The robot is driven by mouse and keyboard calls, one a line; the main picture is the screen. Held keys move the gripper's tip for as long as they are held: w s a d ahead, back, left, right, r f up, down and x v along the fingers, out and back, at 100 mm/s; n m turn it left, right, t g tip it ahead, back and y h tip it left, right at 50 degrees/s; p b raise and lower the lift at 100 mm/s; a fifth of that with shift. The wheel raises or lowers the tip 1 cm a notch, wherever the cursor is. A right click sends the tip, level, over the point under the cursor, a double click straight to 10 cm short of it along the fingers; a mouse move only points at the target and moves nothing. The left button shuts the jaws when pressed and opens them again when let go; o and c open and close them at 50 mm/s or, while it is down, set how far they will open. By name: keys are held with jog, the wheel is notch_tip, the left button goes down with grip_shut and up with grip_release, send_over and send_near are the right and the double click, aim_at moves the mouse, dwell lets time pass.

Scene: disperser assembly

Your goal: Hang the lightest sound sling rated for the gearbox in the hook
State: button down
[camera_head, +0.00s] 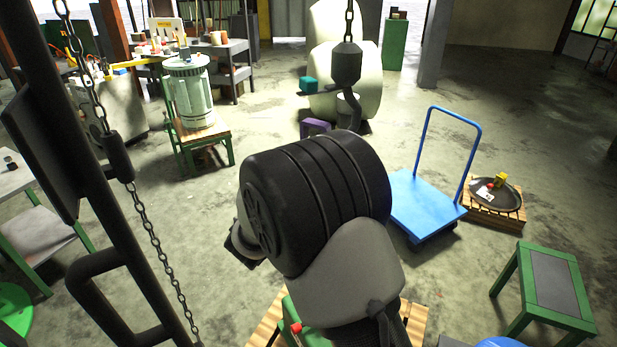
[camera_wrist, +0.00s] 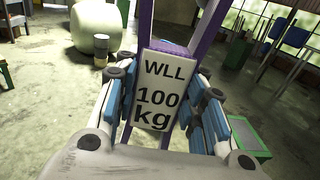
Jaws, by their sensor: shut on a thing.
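My gripper (camera_wrist: 165,108) is shut on a purple sling (camera_wrist: 144,22) with a white tag (camera_wrist: 160,68) reading "WLL 100 kg". The tag sits between the blue finger pads, and two purple bands run up beyond it. In the head view my arm hides the gripper, and a purple piece (camera_head: 314,126), apparently the sling's loop, shows above the arm. The dark hook (camera_head: 349,100) hangs from a chain, up and to the right of that piece, with a visible gap in the picture. I cannot tell their difference in depth. A ribbed grey-green machine (camera_head: 189,88), possibly the gearbox, stands on a wooden-topped stand.
A blue trolley (camera_head: 425,203) and a pallet with a dark round tray (camera_head: 496,195) stand right. A green-framed table (camera_head: 545,290) is at lower right. A pale rounded tank (camera_head: 345,85) is behind the hook. A second chain (camera_head: 150,230) hangs left. Open floor lies between.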

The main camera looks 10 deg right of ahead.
jog(key=w+d+f+b, duration=0.3)
jog(key=d, duration=0.3)
jog(key=shift+d+f, duration=0.15)
jog(key=shift+d, duration=0.25)
dwell(0.8)
jog(key=shift+s, duration=0.1)
dwell(0.4)
